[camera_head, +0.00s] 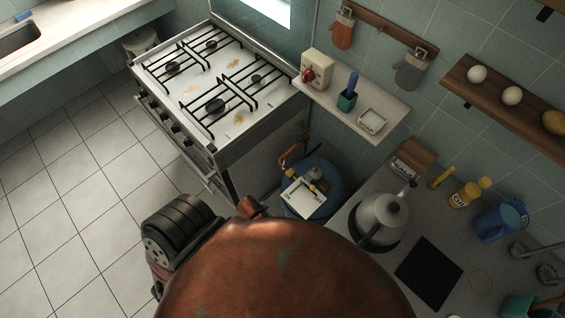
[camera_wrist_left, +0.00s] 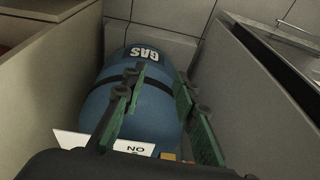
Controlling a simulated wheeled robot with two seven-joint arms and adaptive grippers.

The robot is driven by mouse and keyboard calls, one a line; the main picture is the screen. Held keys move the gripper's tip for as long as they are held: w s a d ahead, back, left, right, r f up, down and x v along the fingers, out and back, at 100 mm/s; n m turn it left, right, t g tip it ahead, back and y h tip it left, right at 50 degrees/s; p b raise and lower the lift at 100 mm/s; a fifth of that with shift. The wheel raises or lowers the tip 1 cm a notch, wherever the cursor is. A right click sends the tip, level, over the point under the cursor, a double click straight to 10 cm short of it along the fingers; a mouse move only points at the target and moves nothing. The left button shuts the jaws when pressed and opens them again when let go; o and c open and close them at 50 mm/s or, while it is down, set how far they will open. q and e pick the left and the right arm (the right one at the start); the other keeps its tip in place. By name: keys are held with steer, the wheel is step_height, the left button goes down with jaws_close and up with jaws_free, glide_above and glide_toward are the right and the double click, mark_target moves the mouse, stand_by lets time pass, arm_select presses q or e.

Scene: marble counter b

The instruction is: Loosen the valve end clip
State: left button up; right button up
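A blue gas cylinder (camera_head: 330,199) stands in the gap between the stove and the counter. On its top are a valve with yellow parts (camera_head: 319,185), an orange-brown hose (camera_head: 290,154) and a white card (camera_head: 300,203). I cannot make out the clip at the hose's valve end. In the left wrist view the cylinder (camera_wrist_left: 151,108) shows the word GAS upside down, with the card (camera_wrist_left: 128,146) at the lower edge. My left gripper (camera_wrist_left: 160,80) is open with its green fingers apart in front of the cylinder, and nothing shows between them. My right gripper is out of view.
The stove (camera_head: 215,78) stands left of the gap. The counter (camera_head: 468,268) on the right holds a kettle (camera_head: 381,217) and a blue jug (camera_head: 499,222). A small shelf (camera_head: 354,107) hangs above the cylinder. Panels (camera_wrist_left: 255,85) flank the gap closely.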

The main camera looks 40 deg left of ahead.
arm_select(q)
steer(key=w+d+r+m+p, duration=0.1)
steer(key=w+r, duration=0.1)
steer(key=r, duration=0.6)
steer(key=w+d+r+m+p, duration=0.2)
steer(key=r, duration=0.7)
steer(key=w+d+f+m+h, duration=0.3)
steer(key=w+d+m, duration=0.45)
steer(key=m, duration=0.25)
steer(key=m+g+y+p, duration=0.1)
steer(key=m+g+y, duration=0.2)
steer(key=m, duration=1.2)
glide_above(284, 164)
steer(key=shift+s+d+f, duration=0.1)
steer(key=shift+s+f, duration=0.1)
steer(key=shift+f, duration=0.25)
steer(key=shift+s+d+f, duration=0.1)
steer(key=shift+s+f, duration=0.05)
steer(key=shift+f, duration=0.25)
step_height(284, 164, down, 8)
steer(key=shift+a+r+b, duration=0.1)
steer(key=shift+r+b, duration=0.15)
steer(key=shift+b, duration=0.2)
jaws_close()
